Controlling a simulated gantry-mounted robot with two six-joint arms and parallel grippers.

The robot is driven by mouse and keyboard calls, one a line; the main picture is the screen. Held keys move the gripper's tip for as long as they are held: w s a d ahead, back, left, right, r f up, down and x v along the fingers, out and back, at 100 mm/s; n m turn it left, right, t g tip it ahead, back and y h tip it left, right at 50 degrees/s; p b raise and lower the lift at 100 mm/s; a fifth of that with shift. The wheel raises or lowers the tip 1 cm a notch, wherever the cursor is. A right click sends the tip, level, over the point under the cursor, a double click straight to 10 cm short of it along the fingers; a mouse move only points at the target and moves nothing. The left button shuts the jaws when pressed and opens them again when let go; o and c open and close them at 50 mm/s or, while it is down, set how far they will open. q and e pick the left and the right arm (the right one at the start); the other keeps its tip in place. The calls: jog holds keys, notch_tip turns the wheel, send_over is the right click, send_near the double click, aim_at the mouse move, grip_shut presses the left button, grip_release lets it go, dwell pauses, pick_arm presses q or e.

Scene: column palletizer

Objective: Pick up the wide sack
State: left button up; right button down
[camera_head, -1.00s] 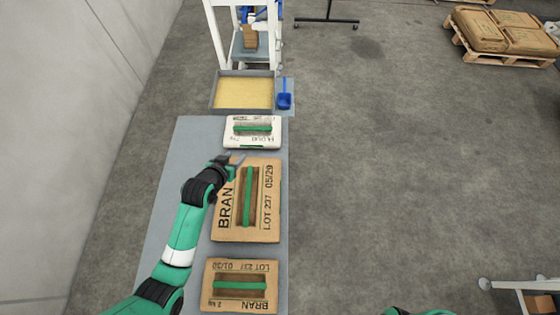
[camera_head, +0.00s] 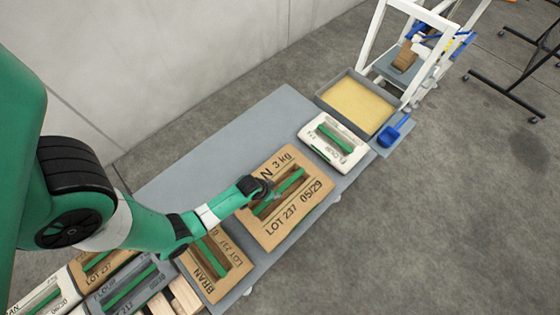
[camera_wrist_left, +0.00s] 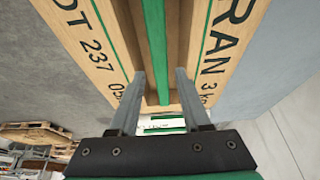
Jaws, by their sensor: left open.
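The wide sack (camera_head: 314,183) is the large brown BRAN 3 kg one with LOT 237 05/29, lying flat on the grey table (camera_head: 225,150). A green strip (camera_head: 290,181) runs along its recessed middle. My left gripper (camera_head: 266,190) is over the sack's near left part and hides some of its lettering. In the left wrist view the sack (camera_wrist_left: 95,40) fills the top. The open jaws (camera_wrist_left: 159,82) there have one finger to each side of the green strip (camera_wrist_left: 156,45). Whether the fingers touch the sack cannot be told. My right gripper is out of view.
A white flour sack (camera_head: 333,140) lies just beyond the wide sack, and a smaller brown sack (camera_head: 228,262) lies on the near side. A tray of yellow grain (camera_head: 357,103) and a blue scoop (camera_head: 393,132) are farther back. More sacks (camera_head: 125,285) lie at lower left.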

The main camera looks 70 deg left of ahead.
aim_at(279, 191)
pick_arm(q)
jog(key=x, duration=0.3)
jog(key=shift+b, duration=0.4)
jog(key=shift+w, duration=0.15)
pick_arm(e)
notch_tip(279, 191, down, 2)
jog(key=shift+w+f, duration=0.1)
pick_arm(q)
jog(key=b+x, duration=0.2)
jog(key=x, duration=0.3)
jog(key=shift+w+a+b, duration=0.15)
jog(key=shift+b, duration=0.15)
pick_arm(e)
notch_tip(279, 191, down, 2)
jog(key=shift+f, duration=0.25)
pick_arm(q)
grip_shut()
